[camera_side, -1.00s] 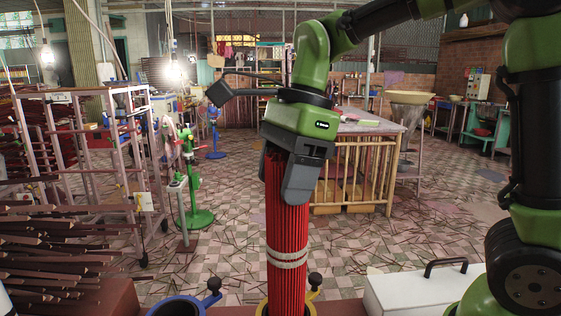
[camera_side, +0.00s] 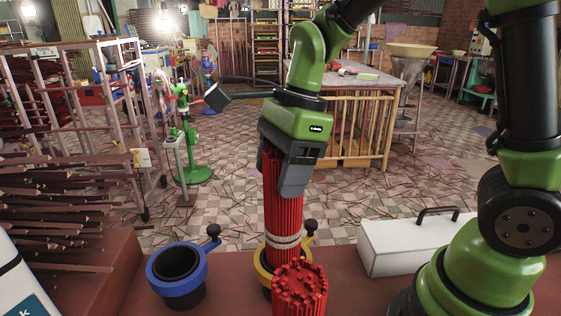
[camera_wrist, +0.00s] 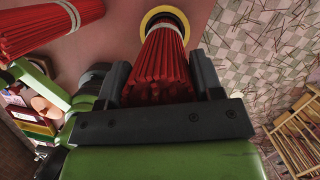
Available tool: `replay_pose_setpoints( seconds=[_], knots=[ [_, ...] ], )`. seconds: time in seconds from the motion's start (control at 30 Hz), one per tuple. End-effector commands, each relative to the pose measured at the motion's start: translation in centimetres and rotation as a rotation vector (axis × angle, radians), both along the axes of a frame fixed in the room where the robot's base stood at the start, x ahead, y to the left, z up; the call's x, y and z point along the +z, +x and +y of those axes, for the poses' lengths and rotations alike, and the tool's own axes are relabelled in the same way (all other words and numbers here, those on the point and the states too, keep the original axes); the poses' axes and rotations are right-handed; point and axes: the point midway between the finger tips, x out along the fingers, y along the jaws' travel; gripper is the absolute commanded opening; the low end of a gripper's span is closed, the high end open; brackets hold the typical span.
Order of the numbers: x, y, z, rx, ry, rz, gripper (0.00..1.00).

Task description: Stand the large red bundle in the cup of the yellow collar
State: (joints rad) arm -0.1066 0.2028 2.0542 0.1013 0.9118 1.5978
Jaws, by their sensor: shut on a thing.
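My gripper (camera_side: 287,170) is shut around the upper part of an upright red bundle (camera_side: 283,215) with a white band. The held bundle also shows in the wrist view (camera_wrist: 160,65). Its lower end is at the yellow collar (camera_side: 263,263), and in the wrist view the yellow ring (camera_wrist: 181,19) surrounds that end. I cannot tell whether the bottom rests in the cup or hangs just above it. A second red bundle (camera_side: 299,288) stands in front and hides part of the collar; it shows at upper left in the wrist view (camera_wrist: 45,30).
A blue collar (camera_side: 178,272) with a dark, empty cup stands to the left on the red bench. A white box with a black handle (camera_side: 415,240) is at the right. Brown sticks (camera_side: 55,215) are stacked at the left edge.

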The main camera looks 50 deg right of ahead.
Motion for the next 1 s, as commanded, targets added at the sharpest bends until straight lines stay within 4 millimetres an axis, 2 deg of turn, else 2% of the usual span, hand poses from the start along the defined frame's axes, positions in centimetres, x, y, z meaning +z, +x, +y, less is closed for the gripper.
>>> replay_pose_setpoints(
  seconds=[0.2, 0.23, 0.33, 0.67, 0.77, 1.0],
  knots=[
    [0.0, 0.0, 0.0, 0.0, 0.0, 0.0, 0.1],
    [0.0, 0.0, 0.0, 0.0, 0.0, 0.0, 0.67],
    [0.0, 0.0, 0.0, 0.0, 0.0, 0.0, 0.9],
    [0.3, 0.0, -0.1, 0.0, 0.0, 0.0, 0.9],
    [1.3, 0.0, -0.3, -0.001, 0.002, -0.004, 0.9],
    [5.6, -0.5, -1.5, -0.004, 0.001, -0.006, 0.9]
  ],
)
